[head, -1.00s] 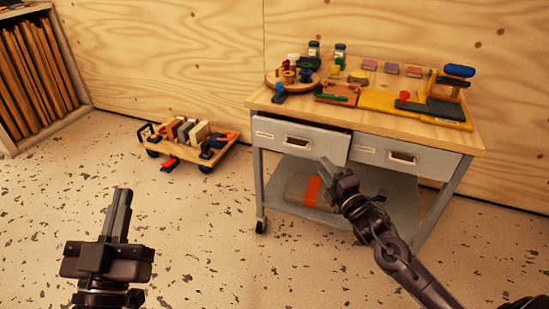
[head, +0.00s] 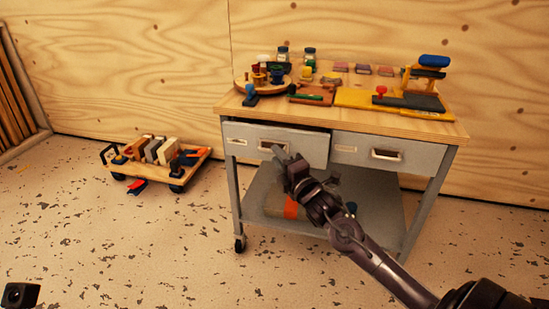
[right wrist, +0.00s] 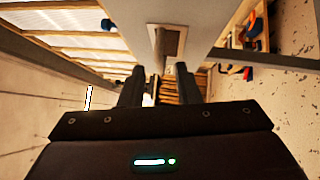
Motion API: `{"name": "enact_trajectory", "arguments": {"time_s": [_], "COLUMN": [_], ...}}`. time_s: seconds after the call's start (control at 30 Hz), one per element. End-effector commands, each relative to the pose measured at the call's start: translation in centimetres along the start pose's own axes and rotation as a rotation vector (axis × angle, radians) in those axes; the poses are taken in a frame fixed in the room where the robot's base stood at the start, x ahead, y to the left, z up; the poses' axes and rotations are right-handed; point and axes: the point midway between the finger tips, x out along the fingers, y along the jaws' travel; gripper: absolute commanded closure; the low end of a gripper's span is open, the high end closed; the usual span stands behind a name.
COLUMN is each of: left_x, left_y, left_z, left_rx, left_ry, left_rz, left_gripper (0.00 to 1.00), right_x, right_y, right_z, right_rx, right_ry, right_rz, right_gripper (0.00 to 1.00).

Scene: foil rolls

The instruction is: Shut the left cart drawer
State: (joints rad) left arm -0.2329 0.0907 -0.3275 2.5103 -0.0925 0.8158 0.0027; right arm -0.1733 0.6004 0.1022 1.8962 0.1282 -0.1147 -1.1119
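The left cart drawer (head: 290,143) stands a little open; a dark gap shows along its top edge, and its front sits forward of the right drawer (head: 388,153). Its handle (head: 270,147) has a pale frame. My right gripper (head: 284,158) is in front of this drawer, just below and right of the handle. In the right wrist view, its two fingers (right wrist: 159,82) are apart with nothing clearly held between them, and the handle (right wrist: 166,42) shows just beyond the tips. A small dark part of my left arm (head: 20,294) shows at the bottom left; its fingers cannot be made out.
The cart's wooden top (head: 432,127) carries jars, a round tray and coloured blocks. Its lower shelf (head: 262,188) holds a box with an orange band. A low wooden trolley (head: 200,160) with blocks stands on the floor at left. The floor between is clear.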

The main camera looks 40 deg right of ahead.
Motion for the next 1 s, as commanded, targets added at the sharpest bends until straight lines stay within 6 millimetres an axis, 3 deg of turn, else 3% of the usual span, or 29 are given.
{"name": "enact_trajectory", "arguments": {"time_s": [0.2,0.53,0.8,1.0], "left_x": [-0.3,-0.2,-0.2,-0.3], "left_y": [0.1,0.1,0.1,0.1], "left_z": [0.0,-0.1,-0.1,-0.1], "left_rx": [0.001,0.001,0.002,0.002], "left_ry": [0.007,0.010,0.010,0.010], "left_rz": [0.004,0.005,0.005,0.005], "left_gripper": [1.00,1.00,1.00,1.00], "right_x": [1.8,2.2,2.1,2.1], "right_y": [-0.1,-0.1,-0.1,-0.1], "right_z": [0.0,0.0,0.0,0.0], "right_rx": [0.001,0.001,0.001,0.001], "right_ry": [-0.001,0.000,0.000,0.000], "right_rz": [-0.001,-0.002,-0.002,-0.002], "right_gripper": [0.70,0.70,1.00,1.00]}}
